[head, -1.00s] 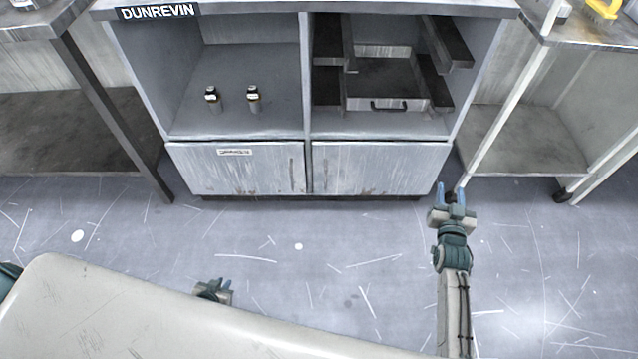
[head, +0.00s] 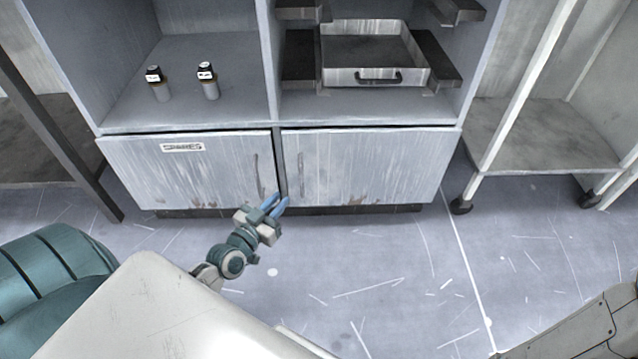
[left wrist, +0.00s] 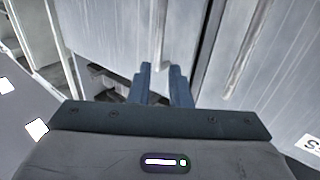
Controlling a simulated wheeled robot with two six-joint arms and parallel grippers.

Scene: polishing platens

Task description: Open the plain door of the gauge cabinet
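The gauge cabinet has two low doors, both closed. The plain door (head: 375,168) is the right one, with a thin upright handle (head: 300,176) near its left edge. The other door (head: 190,172) carries a SPARES label and has its handle (head: 258,177) near the middle gap. My left gripper (head: 279,204) is in front of the gap, just below the plain door's handle. In the left wrist view its two blue fingers (left wrist: 166,72) are apart and empty, with the plain door's handle (left wrist: 160,36) just beyond their tips. Whether they touch it I cannot tell. My right gripper is out of view.
Two small bottles (head: 208,82) stand on the shelf above the SPARES door. A grey drawer tray (head: 375,76) sits in the right bay. A wheeled white stand (head: 487,160) is to the right. The floor before the plain door is clear.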

